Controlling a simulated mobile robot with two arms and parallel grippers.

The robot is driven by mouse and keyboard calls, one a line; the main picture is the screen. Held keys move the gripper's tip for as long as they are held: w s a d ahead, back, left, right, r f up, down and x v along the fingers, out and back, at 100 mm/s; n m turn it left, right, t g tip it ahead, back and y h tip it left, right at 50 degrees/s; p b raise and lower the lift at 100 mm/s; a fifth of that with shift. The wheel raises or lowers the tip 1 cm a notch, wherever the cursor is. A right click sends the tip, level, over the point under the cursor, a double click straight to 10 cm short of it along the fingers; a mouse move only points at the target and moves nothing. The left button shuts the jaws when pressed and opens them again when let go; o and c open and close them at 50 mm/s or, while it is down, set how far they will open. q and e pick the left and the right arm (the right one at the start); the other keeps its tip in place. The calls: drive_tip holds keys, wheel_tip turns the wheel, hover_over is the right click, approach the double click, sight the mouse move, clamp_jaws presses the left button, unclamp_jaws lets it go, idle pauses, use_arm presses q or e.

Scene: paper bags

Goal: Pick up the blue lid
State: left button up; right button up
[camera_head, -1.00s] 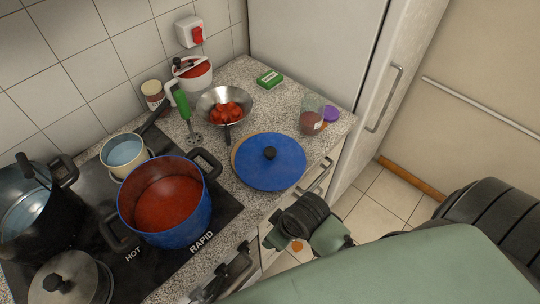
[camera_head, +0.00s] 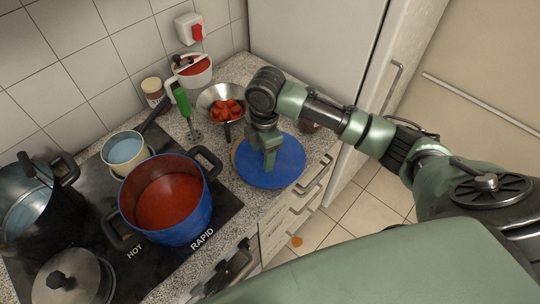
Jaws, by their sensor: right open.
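The blue lid (camera_head: 285,172) lies flat on a round wooden board on the granite counter, right of the blue pot. My right gripper (camera_head: 269,165) points down over the middle of the lid, with its fingers around or just in front of where the black knob sits. The knob is hidden behind the gripper, so I cannot tell whether the fingers touch it. The right gripper is open. My left gripper is not in view.
A blue pot (camera_head: 195,222) of red sauce stands on the black hob, left of the lid. A steel pan (camera_head: 207,99) with tomatoes and a green hand blender (camera_head: 182,103) stand behind. The fridge (camera_head: 320,45) stands at the back right.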

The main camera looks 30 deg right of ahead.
drive_tip(key=shift+n, duration=0.3)
drive_tip(key=w+d+r, duration=0.1)
drive_tip(key=d+r, duration=0.1)
drive_tip(key=d, duration=0.1)
drive_tip(key=w+d+r, duration=0.1)
drive_tip(key=shift+w+d+r, duration=0.25)
drive_tip(key=shift+w+d, duration=0.1)
drive_tip(key=shift+d, duration=0.05)
drive_tip(key=shift+f, duration=0.15)
drive_tip(key=f+p, duration=0.1)
drive_tip(key=f, duration=0.1)
drive_tip(key=f+p, duration=0.1)
drive_tip(key=f, duration=0.1)
drive_tip(key=a+f+p, duration=0.1)
drive_tip(key=f, duration=0.1)
drive_tip(key=shift+s+f, duration=0.15)
drive_tip(key=shift+f, duration=0.45)
clamp_jaws()
